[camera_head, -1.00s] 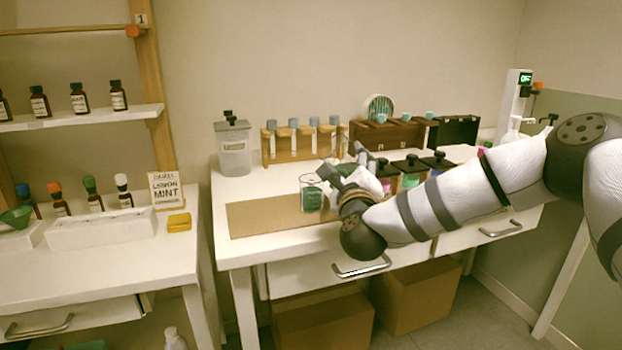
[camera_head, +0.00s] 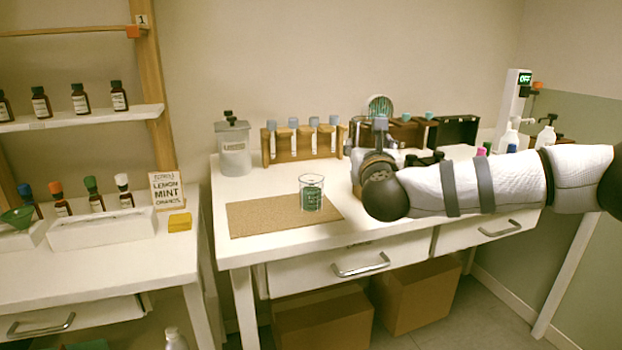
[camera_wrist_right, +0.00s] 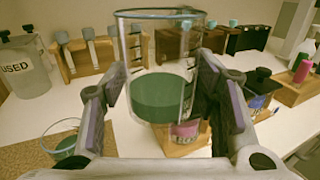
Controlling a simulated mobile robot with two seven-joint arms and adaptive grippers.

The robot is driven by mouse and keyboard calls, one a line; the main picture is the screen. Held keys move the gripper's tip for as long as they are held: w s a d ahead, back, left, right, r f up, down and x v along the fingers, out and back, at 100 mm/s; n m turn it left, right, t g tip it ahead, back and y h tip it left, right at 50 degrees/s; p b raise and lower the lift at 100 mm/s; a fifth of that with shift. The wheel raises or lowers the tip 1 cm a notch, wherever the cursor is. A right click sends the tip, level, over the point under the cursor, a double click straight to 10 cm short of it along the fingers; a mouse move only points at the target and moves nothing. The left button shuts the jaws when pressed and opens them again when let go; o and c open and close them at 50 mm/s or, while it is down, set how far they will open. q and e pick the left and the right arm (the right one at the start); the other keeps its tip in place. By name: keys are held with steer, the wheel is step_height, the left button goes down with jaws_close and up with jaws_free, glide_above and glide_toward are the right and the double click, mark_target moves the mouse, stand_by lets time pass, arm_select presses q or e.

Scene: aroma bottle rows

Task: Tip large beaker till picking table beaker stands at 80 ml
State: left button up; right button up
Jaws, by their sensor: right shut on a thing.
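A clear glass beaker (camera_head: 312,196) with dark green liquid stands upright on the brown mat (camera_head: 255,214). It also shows at the lower left of the right wrist view (camera_wrist_right: 64,146). Its scale is too small to read. My right gripper (camera_head: 380,140) is to the right of this beaker, apart from it. In the right wrist view its fingers are shut on the large beaker (camera_wrist_right: 158,48), a clear one held about upright with green liquid in its lower part. In the head view the large beaker is mostly hidden by my gripper. My left gripper is out of view.
Behind the mat stand a lidded container marked USED (camera_head: 234,150) and a wooden rack of tubes (camera_head: 284,155). Small bottles on wooden stands sit behind and below the held beaker, including a pink-labelled one (camera_wrist_right: 186,130).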

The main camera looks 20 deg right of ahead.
steer(key=shift+r, duration=0.1)
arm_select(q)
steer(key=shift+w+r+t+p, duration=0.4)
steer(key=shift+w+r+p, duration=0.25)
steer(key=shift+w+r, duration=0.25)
arm_select(e)
steer(key=s+d+r, duration=0.1)
steer(key=d+r, duration=0.4)
